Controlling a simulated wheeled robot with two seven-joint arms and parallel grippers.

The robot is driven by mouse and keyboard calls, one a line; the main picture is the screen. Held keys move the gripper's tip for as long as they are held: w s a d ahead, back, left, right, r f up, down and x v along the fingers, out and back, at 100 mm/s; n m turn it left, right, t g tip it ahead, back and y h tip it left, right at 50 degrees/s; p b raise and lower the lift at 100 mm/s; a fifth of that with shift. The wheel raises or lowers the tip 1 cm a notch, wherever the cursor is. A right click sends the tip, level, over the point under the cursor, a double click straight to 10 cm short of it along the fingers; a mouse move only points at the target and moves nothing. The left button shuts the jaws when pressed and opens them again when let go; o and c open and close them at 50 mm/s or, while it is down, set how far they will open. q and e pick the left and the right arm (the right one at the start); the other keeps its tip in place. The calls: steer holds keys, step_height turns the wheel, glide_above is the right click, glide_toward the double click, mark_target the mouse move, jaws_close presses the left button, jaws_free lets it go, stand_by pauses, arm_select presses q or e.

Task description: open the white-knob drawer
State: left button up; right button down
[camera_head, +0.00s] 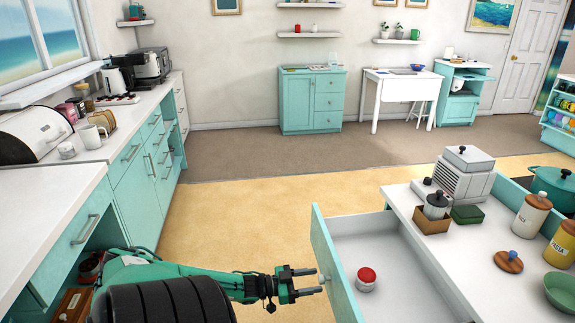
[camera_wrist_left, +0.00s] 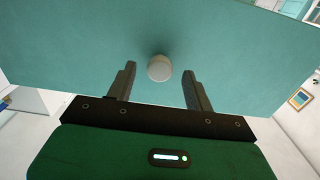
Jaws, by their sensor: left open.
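The white-knob drawer (camera_head: 375,250) stands pulled out from the counter at the right in the head view. Its teal front panel (camera_head: 332,262) faces my left gripper. A jar with a red lid (camera_head: 366,279) stands inside it. My left gripper (camera_head: 318,281) is open beside the outer face of that front. In the left wrist view the round white knob (camera_wrist_left: 159,68) sits between the two open fingers (camera_wrist_left: 158,88), with gaps on both sides. My right gripper is not in view.
The white counter (camera_head: 450,235) beside the drawer holds a boxy appliance (camera_head: 466,172), canisters and a green bowl. Teal cabinets (camera_head: 145,180) line the left side. The yellow floor (camera_head: 250,225) between them is clear.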

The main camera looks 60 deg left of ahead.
arm_select(q)
steer(key=v, duration=1.2)
steer(key=shift+s+a, duration=0.2)
steer(key=shift+s, duration=0.15)
steer(key=shift+f, duration=0.15)
